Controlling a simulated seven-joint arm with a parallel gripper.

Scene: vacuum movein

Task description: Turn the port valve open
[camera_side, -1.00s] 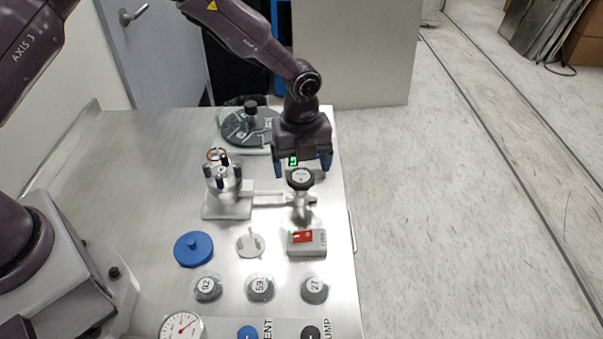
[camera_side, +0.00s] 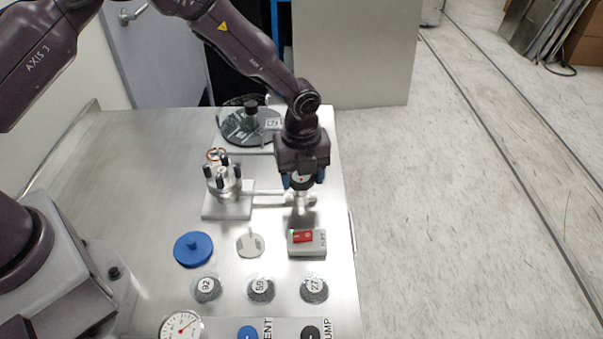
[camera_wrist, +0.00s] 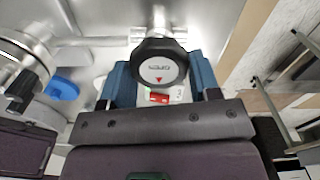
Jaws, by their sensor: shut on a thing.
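The port valve has a black round knob (camera_wrist: 161,64) with a white disc, lettering and a red triangle mark on top. In the side view the knob (camera_side: 302,181) sits on a metal pipe fitting (camera_side: 302,201) at the right of the table, partly hidden by my gripper. My gripper (camera_side: 302,184) points down over the valve, with its blue fingers on either side of the knob. In the wrist view my gripper (camera_wrist: 162,78) is shut on the knob, one finger at its left and one at its right.
A chamber with black clamps (camera_side: 222,178) stands left of the valve, joined by a pipe. A grey box with a red switch (camera_side: 303,237) sits in front. A blue lid (camera_side: 193,249), a grey disc (camera_side: 250,244) and several numbered jars (camera_side: 261,288) lie nearer. A dark round plate (camera_side: 247,124) is behind.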

